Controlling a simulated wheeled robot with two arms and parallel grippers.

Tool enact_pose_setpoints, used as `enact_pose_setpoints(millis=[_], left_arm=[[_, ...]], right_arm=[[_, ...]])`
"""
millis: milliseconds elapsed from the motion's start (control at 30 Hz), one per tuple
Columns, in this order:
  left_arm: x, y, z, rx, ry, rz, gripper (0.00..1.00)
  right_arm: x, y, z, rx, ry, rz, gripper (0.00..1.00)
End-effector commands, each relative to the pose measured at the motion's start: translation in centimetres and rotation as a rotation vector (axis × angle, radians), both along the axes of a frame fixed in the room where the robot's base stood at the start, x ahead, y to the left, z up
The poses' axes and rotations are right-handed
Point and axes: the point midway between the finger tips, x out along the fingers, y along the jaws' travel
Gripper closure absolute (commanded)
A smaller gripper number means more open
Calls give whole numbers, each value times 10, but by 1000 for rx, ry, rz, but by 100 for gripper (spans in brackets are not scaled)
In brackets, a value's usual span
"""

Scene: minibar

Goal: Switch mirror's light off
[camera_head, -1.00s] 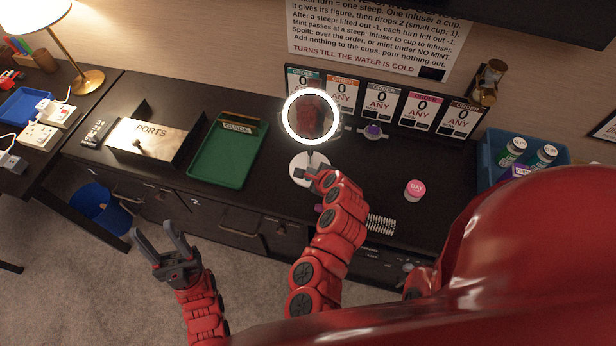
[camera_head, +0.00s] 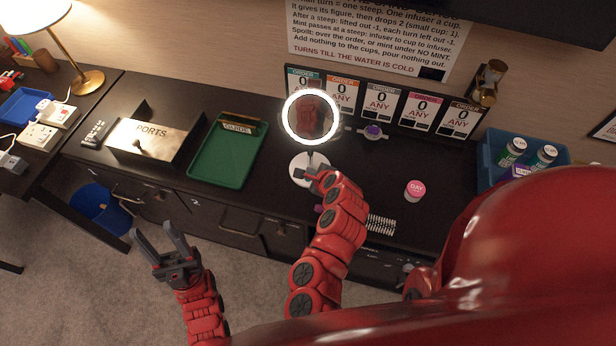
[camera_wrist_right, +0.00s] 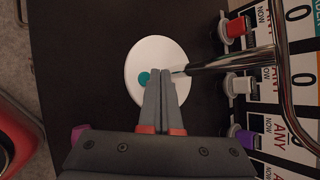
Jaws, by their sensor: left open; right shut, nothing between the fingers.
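The round mirror (camera_head: 311,117) stands on the dark counter, and its ring light is glowing white. Its white round base (camera_head: 300,170) also shows in the right wrist view (camera_wrist_right: 150,52), with the chrome stem (camera_wrist_right: 225,60) rising from it. A teal round button (camera_wrist_right: 144,79) sits on the base. My right gripper (camera_wrist_right: 164,72) is shut and empty over the base, its fingertips just beside the button and close to the stem. I cannot tell whether the tips touch the base. My left gripper (camera_head: 158,240) is open and empty in front of the counter, over the floor.
A green tray (camera_head: 228,150) and a PORTS box (camera_head: 150,140) stand left of the mirror. Order cards (camera_head: 383,103) line the back. A pink-lidded jar (camera_head: 415,188) and a blue crate (camera_head: 490,160) are to the right.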

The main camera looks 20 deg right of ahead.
Motion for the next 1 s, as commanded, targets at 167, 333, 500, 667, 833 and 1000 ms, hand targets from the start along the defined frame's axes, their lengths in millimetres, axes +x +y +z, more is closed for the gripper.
enact_pose_setpoints(millis=[167, 333, 500, 667, 833, 1000], left_arm=[[0, 0, 0, 0, 0, 0, 50], [0, 0, 0, 0, 0, 0, 50], [0, 0, 0, 0, 0, 0, 50], [0, 0, -5, 0, 0, 0, 50], [0, 0, -7, 0, 0, 0, 50], [0, 0, -6, 0, 0, 0, 50]], right_arm=[[0, 0, 0, 0, 0, 0, 100], [0, 0, 0, 0, 0, 0, 100], [0, 0, -1, 0, 0, 0, 100], [0, 0, -6, 0, 0, 0, 100], [0, 0, -9, 0, -1, -1, 100], [0, 0, -9, 0, 0, 0, 100]])
